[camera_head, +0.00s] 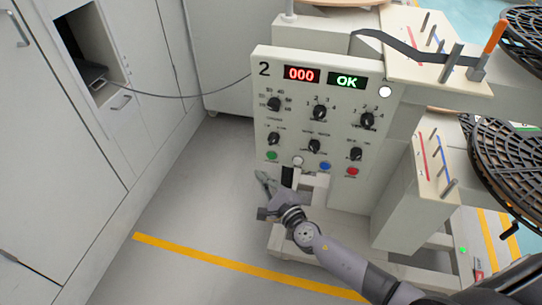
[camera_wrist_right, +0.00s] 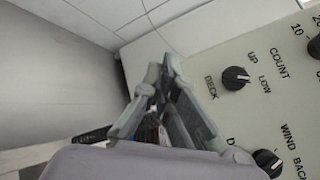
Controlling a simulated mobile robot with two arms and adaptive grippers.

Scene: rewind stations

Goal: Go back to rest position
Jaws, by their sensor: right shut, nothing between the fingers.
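My right gripper (camera_head: 263,180) is at the lower left of the control panel (camera_head: 330,95), close to its bottom edge in the head view. Its fingers are shut and empty. In the right wrist view, the fingers (camera_wrist_right: 160,80) point up, with the panel face (camera_wrist_right: 230,55) and its black knobs (camera_wrist_right: 235,78) just to their right. I cannot tell whether the gripper touches the panel. My left gripper is in neither view.
The panel shows a red 000 display (camera_head: 301,74) and a green OK display (camera_head: 346,81). Black reels (camera_head: 500,160) stand at the right. White cabinets (camera_head: 60,150) line the left. Grey floor with a yellow line (camera_head: 200,257) is clear in between.

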